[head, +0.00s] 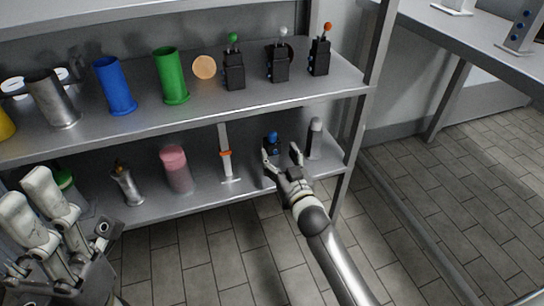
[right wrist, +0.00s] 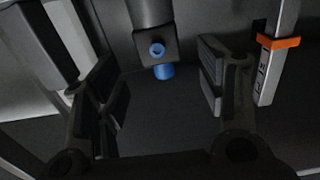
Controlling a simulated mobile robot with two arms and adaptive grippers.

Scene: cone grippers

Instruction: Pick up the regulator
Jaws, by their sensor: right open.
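The regulator is most likely the small dark device with a blue knob (head: 273,139) on the lower shelf, partly hidden behind my right gripper. In the right wrist view it shows as a dark block (right wrist: 153,36) with blue parts, at the top middle. My right gripper (head: 281,153) is open, its fingers on either side of the device's line. In the right wrist view the gripper (right wrist: 160,85) has nothing between its fingers, and the device lies beyond them. My left gripper (head: 42,205) is at the lower left, away from the device, its two pale fingers apart and empty.
Left of the device stands a caliper-like tool with an orange slider (head: 225,154); right of it, a pale-topped post (head: 315,139). A pink-lidded jar (head: 176,170) and a metal bottle (head: 127,184) stand farther left. The upper shelf (head: 205,108) is above.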

